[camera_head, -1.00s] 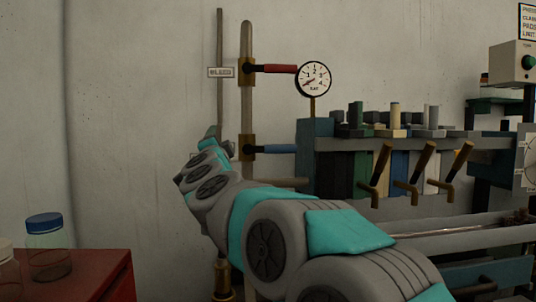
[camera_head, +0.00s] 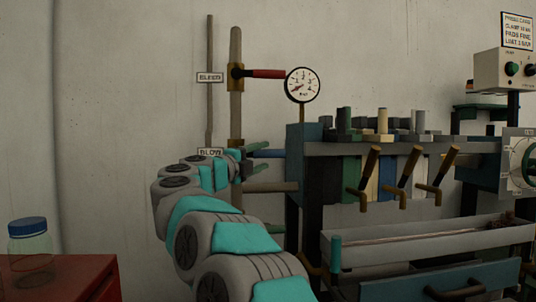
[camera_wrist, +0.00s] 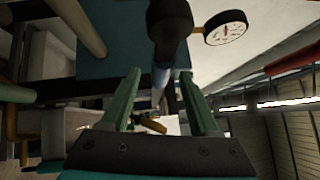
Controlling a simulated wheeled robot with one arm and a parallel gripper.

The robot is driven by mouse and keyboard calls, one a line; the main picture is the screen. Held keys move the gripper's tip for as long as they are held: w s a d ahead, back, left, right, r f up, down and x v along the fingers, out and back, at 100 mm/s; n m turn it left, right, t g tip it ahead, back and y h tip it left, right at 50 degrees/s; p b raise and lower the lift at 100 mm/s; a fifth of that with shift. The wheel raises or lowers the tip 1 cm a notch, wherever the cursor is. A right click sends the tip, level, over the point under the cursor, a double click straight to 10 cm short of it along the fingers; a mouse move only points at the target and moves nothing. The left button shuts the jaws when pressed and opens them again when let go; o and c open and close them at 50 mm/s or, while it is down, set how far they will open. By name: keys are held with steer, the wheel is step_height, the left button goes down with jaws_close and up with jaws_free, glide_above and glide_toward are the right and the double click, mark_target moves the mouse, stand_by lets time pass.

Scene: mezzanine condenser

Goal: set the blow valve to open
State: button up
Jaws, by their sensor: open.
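The blow valve's blue lever (camera_head: 268,153) points right, roughly level, from the lower part of the vertical pipe. The "BLOW" label (camera_head: 210,152) is just left of the pipe. My gripper (camera_head: 262,158) is open at the lever, with one green finger above it and one below in the head view. In the wrist view my gripper (camera_wrist: 161,74) has a pale blue bar (camera_wrist: 160,80), seemingly the lever, between its fingers. Contact cannot be told. The valve body is mostly hidden behind my gripper and wrist.
Above, the bleed valve's red lever (camera_head: 265,73) also points right, beside a round gauge (camera_head: 302,85). A bench with several brown-handled levers (camera_head: 410,167) stands to the right. A blue-lidded jar (camera_head: 28,243) stands on a red cabinet (camera_head: 75,278) at lower left.

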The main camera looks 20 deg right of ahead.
mark_target(264, 155)
steer(key=shift+x, duration=1.85)
jaws_close()
